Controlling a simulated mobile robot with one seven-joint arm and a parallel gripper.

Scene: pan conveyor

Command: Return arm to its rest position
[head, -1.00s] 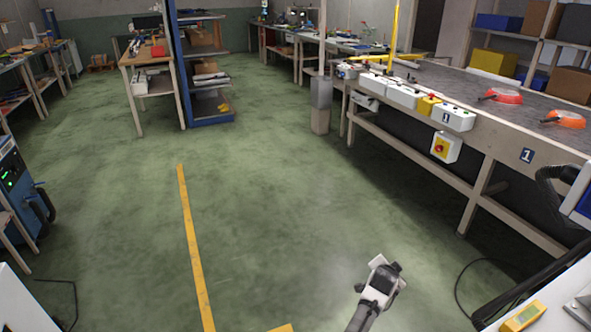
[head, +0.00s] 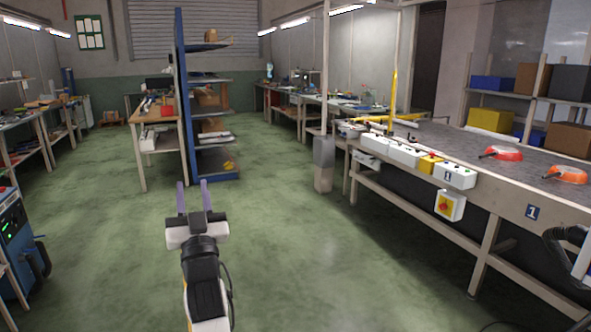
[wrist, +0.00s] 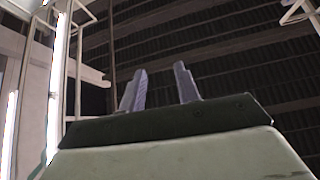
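My gripper (head: 193,197) is raised in front of me, left of the middle in the head view, with its two fingers pointing up and away. The fingers stand apart with nothing between them. In the wrist view my gripper (wrist: 160,88) also shows open and empty, against a dark ceiling. It is clear of the conveyor and touches nothing that I can see.
The conveyor (head: 505,206) runs along the right, with two orange-red pans (head: 501,153) on it and control boxes (head: 455,175) on its side. A blue shelf rack (head: 212,178) and a workbench stand ahead. Green floor (head: 330,270) is open between.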

